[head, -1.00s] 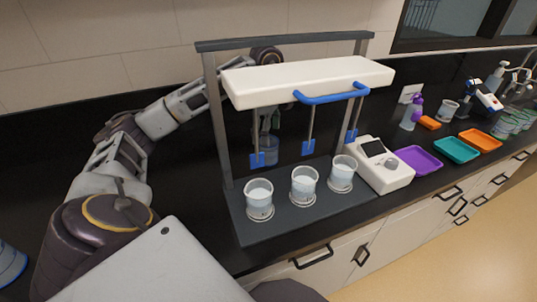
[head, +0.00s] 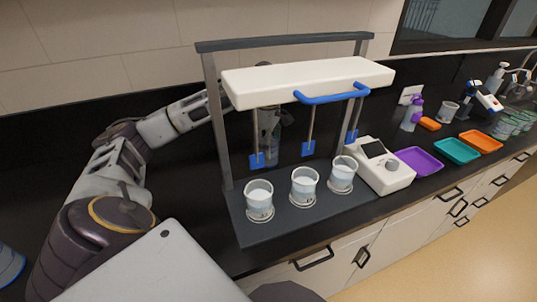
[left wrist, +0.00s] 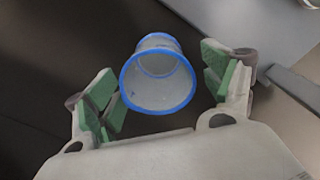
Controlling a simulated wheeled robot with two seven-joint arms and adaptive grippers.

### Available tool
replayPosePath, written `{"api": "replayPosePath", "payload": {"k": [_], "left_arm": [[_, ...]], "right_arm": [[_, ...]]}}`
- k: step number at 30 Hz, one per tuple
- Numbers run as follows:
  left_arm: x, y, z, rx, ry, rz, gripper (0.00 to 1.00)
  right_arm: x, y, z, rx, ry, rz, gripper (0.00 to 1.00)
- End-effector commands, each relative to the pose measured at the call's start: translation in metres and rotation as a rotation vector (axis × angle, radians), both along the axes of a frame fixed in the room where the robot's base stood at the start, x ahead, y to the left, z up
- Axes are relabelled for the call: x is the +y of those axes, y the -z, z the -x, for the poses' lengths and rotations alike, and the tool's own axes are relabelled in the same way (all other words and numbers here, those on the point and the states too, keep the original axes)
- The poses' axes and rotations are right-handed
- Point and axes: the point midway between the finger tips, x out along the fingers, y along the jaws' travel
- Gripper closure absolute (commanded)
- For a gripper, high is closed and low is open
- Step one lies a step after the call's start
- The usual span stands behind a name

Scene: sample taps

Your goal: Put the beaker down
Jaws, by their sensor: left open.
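The beaker (left wrist: 158,82) is clear with a blue rim. In the left wrist view it stands between the fingers of my left gripper (left wrist: 165,85), mouth facing the camera, over a dark surface. The gripper is open, its green pads spread to either side of the beaker, with a gap at the right pad. In the head view my left gripper (head: 268,122) is behind the stirrer frame, partly covered by the white bar and a paddle rod. The beaker is mostly hidden there. My right gripper is not in view.
The stirrer (head: 308,82) has a grey frame, hanging blue paddles and three filled beakers on its dark base (head: 245,228). A white control box (head: 385,170) adjoins it. Purple (head: 418,160), teal (head: 456,150) and orange (head: 481,141) trays lie to the right. Bare black counter lies left of the frame.

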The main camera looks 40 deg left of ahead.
Motion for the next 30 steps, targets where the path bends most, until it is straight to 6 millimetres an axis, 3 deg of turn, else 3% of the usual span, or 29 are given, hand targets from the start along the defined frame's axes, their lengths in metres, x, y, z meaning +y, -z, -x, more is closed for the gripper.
{"api": "replayPosePath", "payload": {"k": [9,26,30], "left_arm": [[-0.002,0.032,-0.002,0.002,0.000,0.000,0.17],[-0.002,0.036,-0.003,0.001,0.001,0.000,0.17],[-0.002,0.036,-0.003,0.001,0.001,0.000,0.34]], "right_arm": [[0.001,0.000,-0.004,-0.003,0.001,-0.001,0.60],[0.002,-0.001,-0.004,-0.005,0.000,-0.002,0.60],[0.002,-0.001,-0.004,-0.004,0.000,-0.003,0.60]]}}
